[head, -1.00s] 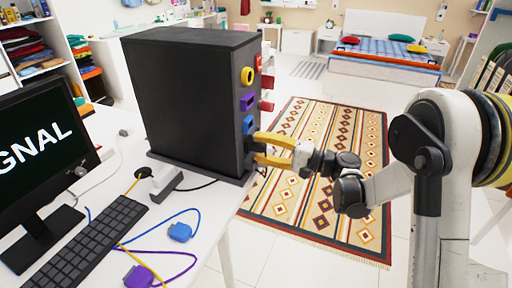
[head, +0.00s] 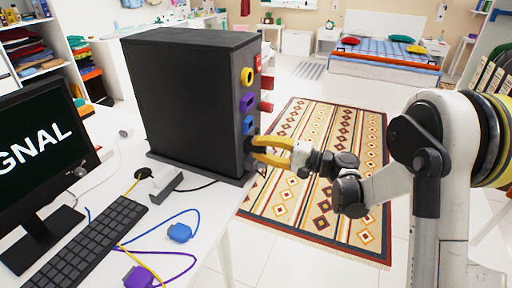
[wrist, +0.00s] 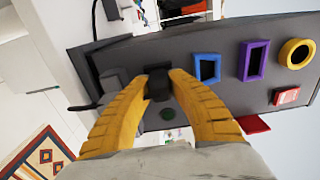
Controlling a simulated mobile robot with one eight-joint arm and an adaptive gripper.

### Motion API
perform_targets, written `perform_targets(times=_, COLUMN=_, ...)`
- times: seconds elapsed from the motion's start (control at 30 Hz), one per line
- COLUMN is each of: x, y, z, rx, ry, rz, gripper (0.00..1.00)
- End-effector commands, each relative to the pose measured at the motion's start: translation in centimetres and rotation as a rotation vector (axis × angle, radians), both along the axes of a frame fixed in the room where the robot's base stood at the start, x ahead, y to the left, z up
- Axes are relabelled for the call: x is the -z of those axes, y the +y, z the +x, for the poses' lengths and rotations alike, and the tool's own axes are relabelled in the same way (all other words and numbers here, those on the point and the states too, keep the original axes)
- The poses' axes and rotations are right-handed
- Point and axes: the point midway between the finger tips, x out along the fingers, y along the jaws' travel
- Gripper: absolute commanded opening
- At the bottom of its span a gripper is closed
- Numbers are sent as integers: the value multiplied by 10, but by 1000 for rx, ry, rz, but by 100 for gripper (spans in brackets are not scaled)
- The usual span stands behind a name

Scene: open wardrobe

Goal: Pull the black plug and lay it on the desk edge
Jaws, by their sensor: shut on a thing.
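The black plug (wrist: 158,84) sits between my yellow fingertips in the wrist view, against the socket face of the dark computer tower (head: 190,100). My gripper (wrist: 161,78) is shut on it; in the head view my gripper (head: 254,151) reaches the lower part of the tower's right face. The plug is hard to make out there, dark against dark. Whether it is still seated in its socket I cannot tell. The white desk (head: 205,230) carries the tower, whose base lies near the desk's right edge.
Blue (head: 249,125), purple (head: 248,103) and yellow (head: 247,76) sockets stand above the plug. A blue plug (head: 180,232), a purple plug (head: 140,277), cables and a keyboard (head: 85,245) lie on the desk. A monitor (head: 45,150) stands left. Desk front is partly clear.

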Motion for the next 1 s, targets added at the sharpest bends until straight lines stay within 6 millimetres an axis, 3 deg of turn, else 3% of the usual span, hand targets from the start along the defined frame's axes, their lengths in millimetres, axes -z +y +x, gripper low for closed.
perform_targets(times=1.0, x=0, y=-11, z=-4, rx=0, ry=0, rz=1, gripper=0)
